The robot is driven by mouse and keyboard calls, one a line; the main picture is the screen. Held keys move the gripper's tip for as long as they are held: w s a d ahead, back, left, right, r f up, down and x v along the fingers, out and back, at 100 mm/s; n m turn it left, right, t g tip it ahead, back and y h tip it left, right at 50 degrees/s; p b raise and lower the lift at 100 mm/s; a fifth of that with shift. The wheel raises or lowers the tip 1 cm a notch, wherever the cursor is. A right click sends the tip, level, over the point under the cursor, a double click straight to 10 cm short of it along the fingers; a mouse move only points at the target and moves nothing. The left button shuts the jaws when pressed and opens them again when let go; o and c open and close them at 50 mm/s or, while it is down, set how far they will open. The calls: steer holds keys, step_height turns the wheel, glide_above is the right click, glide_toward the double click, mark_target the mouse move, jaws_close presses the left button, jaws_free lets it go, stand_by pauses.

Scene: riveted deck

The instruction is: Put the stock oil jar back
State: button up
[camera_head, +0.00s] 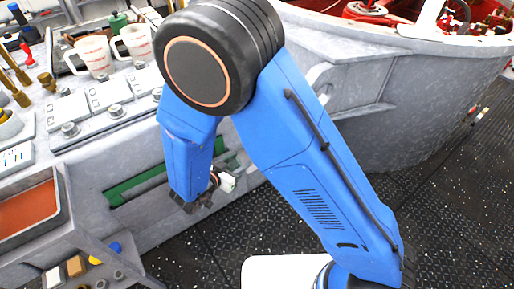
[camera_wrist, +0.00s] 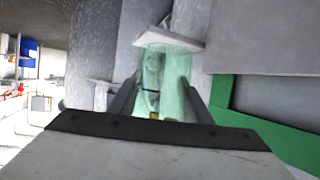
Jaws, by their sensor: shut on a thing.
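My gripper (camera_wrist: 158,104) is shut on a pale green, see-through jar (camera_wrist: 166,72) with a white slab-like end, which I take to be the stock oil jar. The jar sits between both fingers and lies along the wrist view. In the head view my gripper (camera_head: 212,190) hangs low in front of the grey bench side, and only a small white part of the jar (camera_head: 227,182) shows. A green-edged recess (camera_head: 135,184) in the bench side is close behind; the green edge also shows right of the jar in the wrist view (camera_wrist: 262,128). I cannot tell whether the jar touches anything.
Two white mugs (camera_head: 93,56) (camera_head: 134,42) and a panel with knobs (camera_head: 107,96) are on the bench top. An orange-lined tray (camera_head: 30,212) and a low shelf with small blocks (camera_head: 76,266) stand at left. The dark floor (camera_head: 455,200) at right is clear.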

steer(key=w+d, duration=0.2)
steer(key=w, duration=0.1)
steer(key=w+d, duration=0.2)
steer(key=w, duration=0.1)
steer(key=w+d, duration=0.2)
steer(key=w, duration=0.2)
steer(key=shift+d, duration=0.35)
steer(key=shift+w+f, duration=0.15)
steer(key=shift+f, duration=1.6)
steer(key=shift+f, duration=0.1)
steer(key=o, duration=1.2)
steer(key=shift+c, duration=0.2)
steer(key=shift+s+a+r, duration=0.15)
steer(key=shift+s+r, duration=0.05)
steer(key=v, duration=1.1)
steer(key=shift+s+a, duration=0.1)
steer(key=shift+s, duration=0.1)
